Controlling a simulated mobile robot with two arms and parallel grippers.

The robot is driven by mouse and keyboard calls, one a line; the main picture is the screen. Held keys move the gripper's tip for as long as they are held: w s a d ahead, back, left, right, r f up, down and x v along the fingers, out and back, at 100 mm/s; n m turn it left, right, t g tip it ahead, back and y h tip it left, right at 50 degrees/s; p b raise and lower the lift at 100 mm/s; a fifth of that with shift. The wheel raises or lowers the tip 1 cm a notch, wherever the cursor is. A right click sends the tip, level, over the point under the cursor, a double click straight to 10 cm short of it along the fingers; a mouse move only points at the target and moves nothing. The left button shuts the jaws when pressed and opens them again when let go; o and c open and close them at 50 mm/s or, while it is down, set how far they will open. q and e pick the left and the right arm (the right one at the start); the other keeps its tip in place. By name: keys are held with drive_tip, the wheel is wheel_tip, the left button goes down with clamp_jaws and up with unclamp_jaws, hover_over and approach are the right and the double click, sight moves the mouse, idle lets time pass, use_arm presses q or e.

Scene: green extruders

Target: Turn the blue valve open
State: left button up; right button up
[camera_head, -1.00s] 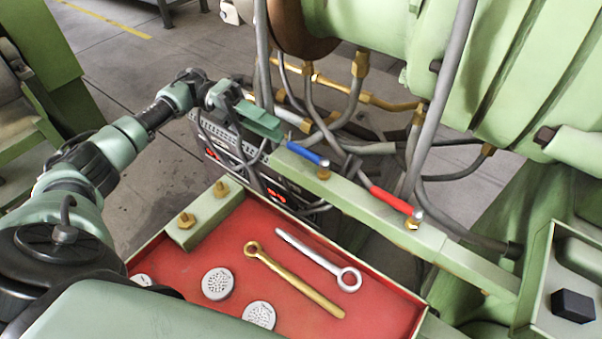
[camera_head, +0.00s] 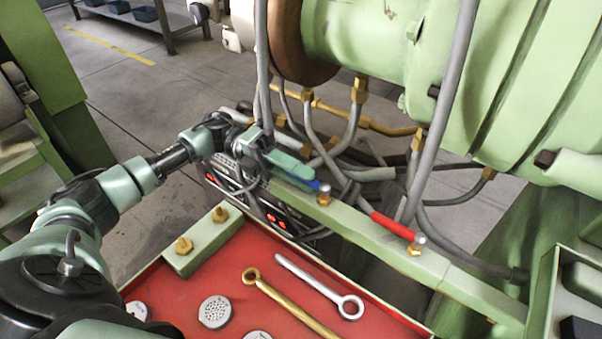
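The blue valve (camera_head: 313,185) is on the green rail in the middle. Its lever points up and left from a brass fitting with a silver top (camera_head: 324,192). My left gripper (camera_head: 298,174) reaches in from the left, with its green fingers right at the lever. The fingers cover most of the lever, and only the blue part near the pivot shows clearly. I cannot tell whether the fingers are closed on it or just over it. My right gripper is not in view.
A red-handled valve (camera_head: 393,226) sits further right on the same green rail (camera_head: 360,232). Grey hoses and brass pipes (camera_head: 355,90) crowd behind the rail. A red tray (camera_head: 190,285) in front holds a gold wrench (camera_head: 285,300), a silver wrench (camera_head: 318,286) and round perforated discs (camera_head: 215,312).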

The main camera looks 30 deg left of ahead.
use_arm(q)
clamp_jaws()
idle(1.4)
